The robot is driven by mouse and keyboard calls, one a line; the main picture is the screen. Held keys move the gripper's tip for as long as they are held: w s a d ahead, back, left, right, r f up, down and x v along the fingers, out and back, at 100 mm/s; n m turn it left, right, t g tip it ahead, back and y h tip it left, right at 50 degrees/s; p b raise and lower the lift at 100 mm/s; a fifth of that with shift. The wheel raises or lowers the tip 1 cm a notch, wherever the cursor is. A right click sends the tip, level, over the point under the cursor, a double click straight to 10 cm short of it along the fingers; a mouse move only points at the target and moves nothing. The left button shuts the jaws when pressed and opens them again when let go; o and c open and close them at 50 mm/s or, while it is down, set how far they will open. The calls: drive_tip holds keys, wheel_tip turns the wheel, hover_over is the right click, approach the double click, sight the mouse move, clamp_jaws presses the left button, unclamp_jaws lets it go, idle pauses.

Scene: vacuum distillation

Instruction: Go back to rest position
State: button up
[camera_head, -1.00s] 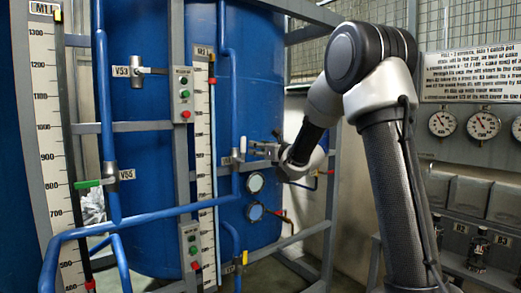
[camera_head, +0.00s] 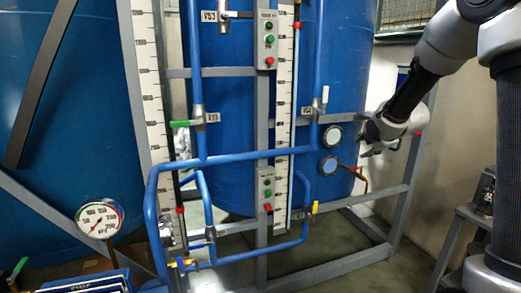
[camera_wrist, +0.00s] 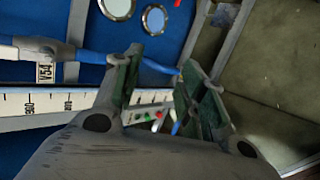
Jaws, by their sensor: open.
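My gripper (camera_head: 368,142) is at the right of the blue tank (camera_head: 345,60) in the head view, in front of the tank's right edge. It is small and dark there. In the wrist view its two fingers (camera_wrist: 160,65) are spread apart with nothing between them. A valve with an upright white handle (camera_head: 325,96) stands on the blue pipe to its left. The gripper is apart from it. In the wrist view, a valve labelled V54 (camera_wrist: 36,48) lies left of the fingers.
Two round sight glasses (camera_head: 331,136) and a red-handled tap (camera_head: 353,169) are close to my gripper. A grey frame (camera_head: 405,195) stands right of the tank. Blue pipes (camera_head: 240,157), scales and a button box (camera_head: 267,40) fill the middle. A dial gauge (camera_head: 99,219) is at lower left.

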drive_tip(key=s+r+m+g, duration=0.2)
drive_tip(key=s+m, duration=0.8)
drive_tip(key=s, duration=1)
drive_tip(key=s+a+r+m+g, duration=0.1)
drive_tip(key=s+m+g, duration=0.3)
drive_tip(key=s+m, duration=0.7)
drive_tip(key=s, duration=1)
drive_tip(key=shift+s+a+r, duration=0.15)
drive_tip(key=shift+s+r, duration=0.05)
drive_tip(key=shift+r, duration=0.2)
